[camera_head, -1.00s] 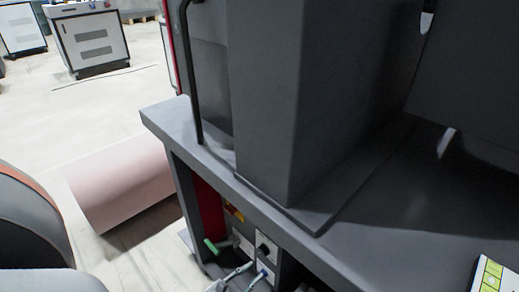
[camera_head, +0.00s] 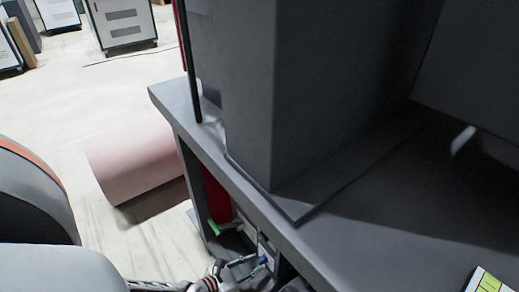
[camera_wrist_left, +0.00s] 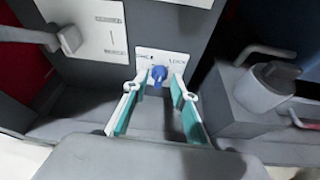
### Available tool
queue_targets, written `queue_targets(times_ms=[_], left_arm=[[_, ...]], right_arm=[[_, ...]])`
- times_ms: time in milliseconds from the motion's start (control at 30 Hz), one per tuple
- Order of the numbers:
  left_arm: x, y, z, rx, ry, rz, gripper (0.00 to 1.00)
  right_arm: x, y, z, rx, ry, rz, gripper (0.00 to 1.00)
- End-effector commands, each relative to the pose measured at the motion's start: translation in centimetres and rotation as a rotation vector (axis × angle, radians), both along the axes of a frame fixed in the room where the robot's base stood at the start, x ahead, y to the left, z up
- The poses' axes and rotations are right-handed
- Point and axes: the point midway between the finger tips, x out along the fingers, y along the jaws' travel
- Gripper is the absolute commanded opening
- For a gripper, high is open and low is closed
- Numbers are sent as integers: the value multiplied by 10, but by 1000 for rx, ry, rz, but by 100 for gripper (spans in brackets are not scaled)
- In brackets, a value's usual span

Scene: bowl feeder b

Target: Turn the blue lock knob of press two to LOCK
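The blue lock knob (camera_wrist_left: 158,76) sits on a white label plate (camera_wrist_left: 147,60) in the left wrist view. The word LOCK shows at the plate's upper right; the left-hand marking is hard to read. My left gripper (camera_wrist_left: 154,88) is open, its teal-padded fingers pointing at the plate with one tip on each side of the knob. I cannot tell whether they touch it. The knob's exact setting is unclear. In the head view the left gripper (camera_head: 256,267) is low beneath the bench edge, beside the small blue knob (camera_head: 263,260). My right gripper is not in view.
A dark grey bench top (camera_head: 350,240) with a large column (camera_head: 235,100) overhangs the panel. A green handle (camera_head: 214,228) is left of the gripper. In the wrist view a grey lever (camera_wrist_left: 68,40) is left and a grey fixture with handles (camera_wrist_left: 262,88) is right.

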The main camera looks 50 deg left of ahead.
Motion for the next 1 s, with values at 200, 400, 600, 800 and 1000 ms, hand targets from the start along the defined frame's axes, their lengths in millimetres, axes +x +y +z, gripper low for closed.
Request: queue_targets(times_ms=[200,400,600,800,1000], left_arm=[[17,-1,-10,0,3,0,26],[21,-1,-9,0,0,0,26],[22,-1,-9,0,0,0,8],[21,-1,-9,1,0,1,0],[22,-2,-8,34,-4,2,0]], right_arm=[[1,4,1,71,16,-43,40],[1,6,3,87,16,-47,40],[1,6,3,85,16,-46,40],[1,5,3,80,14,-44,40],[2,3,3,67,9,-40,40]])
